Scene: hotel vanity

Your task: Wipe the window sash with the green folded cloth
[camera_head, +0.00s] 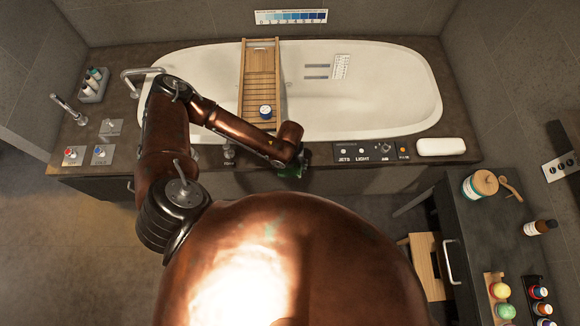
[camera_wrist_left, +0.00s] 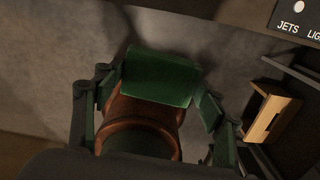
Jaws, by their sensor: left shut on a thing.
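The green folded cloth (camera_wrist_left: 160,78) sits between the two fingers of my left gripper (camera_wrist_left: 157,90) in the left wrist view. The gripper is shut on it, and the cloth's broad flat face shows. In the head view my left gripper (camera_head: 300,158) is low at the front edge of the bathtub deck, left of the control panel. Only a small green patch of the cloth (camera_head: 288,171) shows there, mostly hidden by my wrist. I see no window sash in either view. My right gripper is not in view.
A white bathtub (camera_head: 400,95) with a wooden caddy (camera_head: 262,75) across it lies behind my arm. A control panel (camera_head: 385,150) and white soap bar (camera_head: 441,146) are to the right. A dark cabinet (camera_head: 470,235) carries jars and bottles.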

